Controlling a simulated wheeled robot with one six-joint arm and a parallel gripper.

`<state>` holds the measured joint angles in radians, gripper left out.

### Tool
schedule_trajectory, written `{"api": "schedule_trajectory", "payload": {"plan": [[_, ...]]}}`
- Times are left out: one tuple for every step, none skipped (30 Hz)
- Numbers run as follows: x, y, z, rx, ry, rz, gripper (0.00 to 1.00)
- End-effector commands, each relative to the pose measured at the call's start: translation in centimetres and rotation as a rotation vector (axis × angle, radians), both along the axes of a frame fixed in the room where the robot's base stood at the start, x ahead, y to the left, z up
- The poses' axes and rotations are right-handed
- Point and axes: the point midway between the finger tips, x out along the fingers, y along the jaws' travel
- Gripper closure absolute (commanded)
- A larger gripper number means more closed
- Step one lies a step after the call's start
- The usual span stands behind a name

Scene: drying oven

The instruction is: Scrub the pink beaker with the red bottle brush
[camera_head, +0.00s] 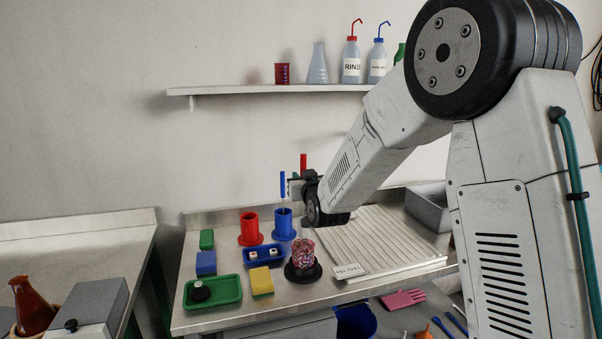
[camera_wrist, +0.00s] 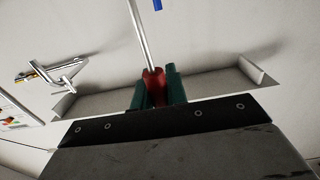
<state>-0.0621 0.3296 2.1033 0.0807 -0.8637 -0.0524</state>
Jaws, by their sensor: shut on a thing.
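My gripper (camera_head: 296,185) is above the pink beaker (camera_head: 304,258), which stands upright on a round black base (camera_head: 289,273) on the steel bench. The beaker looks speckled pink and red. In the wrist view, the green fingers of my gripper (camera_wrist: 156,88) are shut on the red handle of the red bottle brush (camera_wrist: 154,82), with a metal rod extending from it. In the head view the red handle (camera_head: 303,161) sticks up above my gripper. The brush's lower end is hidden or too small to make out; I cannot tell whether it is inside the beaker.
A red holder (camera_head: 250,230) looks empty. A blue holder (camera_head: 283,226) has a blue-handled brush (camera_head: 283,184) upright in it. A blue tray (camera_head: 250,262), yellow sponge (camera_head: 262,281) and green tray (camera_head: 226,298) lie left of the beaker. A ribbed drainboard (camera_head: 385,238) is at right.

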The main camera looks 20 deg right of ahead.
Motion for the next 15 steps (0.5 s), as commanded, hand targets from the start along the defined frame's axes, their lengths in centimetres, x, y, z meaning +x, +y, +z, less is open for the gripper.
{"api": "schedule_trajectory", "payload": {"plan": [[0.0,-0.1,-0.5,0.0,0.002,-0.001,1.0],[0.0,-0.1,-0.8,0.0,0.002,-0.001,1.0],[0.0,-0.1,-1.1,0.0,0.002,-0.001,1.0],[0.0,-0.1,-1.3,0.0,0.002,-0.001,1.0],[0.0,-0.1,-1.6,0.0,0.002,-0.001,1.0],[0.0,-0.1,-1.9,0.0,0.002,-0.001,1.0],[0.0,-0.1,-2.1,0.0,0.002,-0.001,1.0],[0.0,-0.1,-2.4,0.0,0.002,-0.001,1.0],[0.0,-0.1,-2.7,0.0,0.002,-0.001,1.0],[0.0,-0.1,-3.0,-0.001,0.002,-0.001,1.0],[0.0,-0.1,-3.2,-0.001,0.002,-0.001,1.0],[0.0,-0.1,-3.5,-0.001,0.002,-0.001,1.0],[0.0,-0.1,-3.7,-0.001,0.002,-0.001,1.0],[0.0,-0.1,-4.0,-0.001,0.001,-0.001,1.0],[0.0,-0.1,-4.3,-0.001,0.002,0.0,1.0]]}}
